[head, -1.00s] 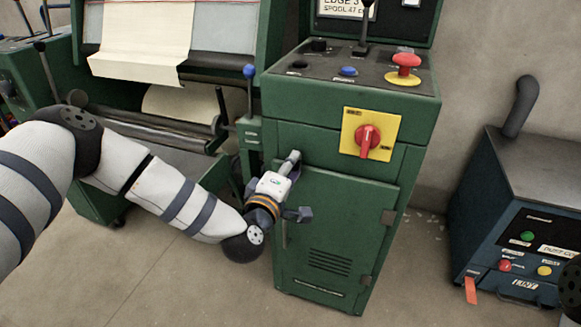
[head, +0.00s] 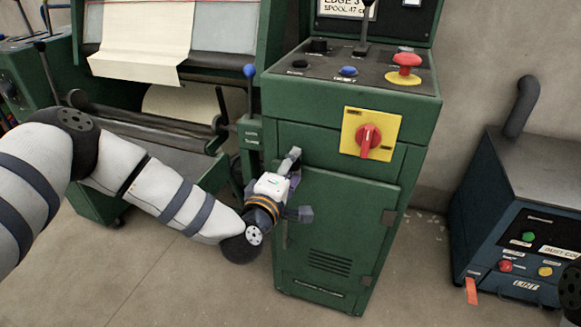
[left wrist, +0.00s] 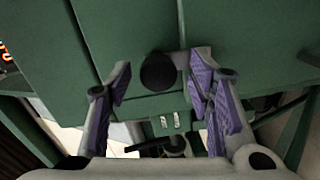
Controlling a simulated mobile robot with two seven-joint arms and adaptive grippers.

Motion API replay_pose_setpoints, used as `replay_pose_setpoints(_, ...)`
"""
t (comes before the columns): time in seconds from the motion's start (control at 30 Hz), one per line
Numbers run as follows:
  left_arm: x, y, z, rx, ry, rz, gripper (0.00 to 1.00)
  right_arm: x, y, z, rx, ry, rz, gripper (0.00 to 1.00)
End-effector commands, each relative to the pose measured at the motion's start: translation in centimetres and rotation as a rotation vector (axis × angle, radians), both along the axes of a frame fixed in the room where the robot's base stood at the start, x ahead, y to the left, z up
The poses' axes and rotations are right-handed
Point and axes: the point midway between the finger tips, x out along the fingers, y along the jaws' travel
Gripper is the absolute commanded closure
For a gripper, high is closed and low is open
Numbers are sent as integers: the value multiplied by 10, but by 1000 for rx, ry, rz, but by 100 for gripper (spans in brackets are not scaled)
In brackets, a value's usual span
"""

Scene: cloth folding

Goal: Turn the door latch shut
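The green cabinet door (head: 345,220) looks closed, with hinges on its right side and louvres low down. My left gripper (head: 298,184) is at the door's upper left edge, its fingers spread one above the other in the head view. In the left wrist view the left gripper (left wrist: 162,68) is open, with purple pads. A round black knob (left wrist: 158,73), which looks like the latch, sits between the fingertips with gaps visible on both sides. The gripper hides the knob in the head view. My right gripper is not in view.
Above the door are a red rotary switch (head: 368,140) on a yellow plate and a red mushroom button (head: 406,62). A blue-knobbed lever (head: 249,72) stands left of the cabinet. A dark blue machine (head: 515,210) stands right, with clear floor between.

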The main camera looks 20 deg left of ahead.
Motion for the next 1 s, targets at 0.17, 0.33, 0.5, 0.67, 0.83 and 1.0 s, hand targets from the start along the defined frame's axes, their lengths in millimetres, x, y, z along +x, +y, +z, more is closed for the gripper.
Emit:
replay_pose_setpoints(0.17, -1, 0, 1, 0, -2, 1, 53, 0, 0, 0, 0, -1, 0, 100)
replay_pose_setpoints(0.33, -30, 1, 3, 0, 0, -1, 53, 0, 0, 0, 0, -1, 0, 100)
replay_pose_setpoints(0.5, -77, 3, 7, -1, 2, -2, 53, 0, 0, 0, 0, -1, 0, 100)
replay_pose_setpoints(0.67, -108, 4, 10, -1, 1, -1, 53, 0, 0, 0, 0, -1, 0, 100)
replay_pose_setpoints(0.83, -120, 5, 12, 1, -1, 1, 53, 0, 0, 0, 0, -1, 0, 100)
replay_pose_setpoints(1.0, -120, 5, 12, 1, -1, 1, 53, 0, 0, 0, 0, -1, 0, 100)
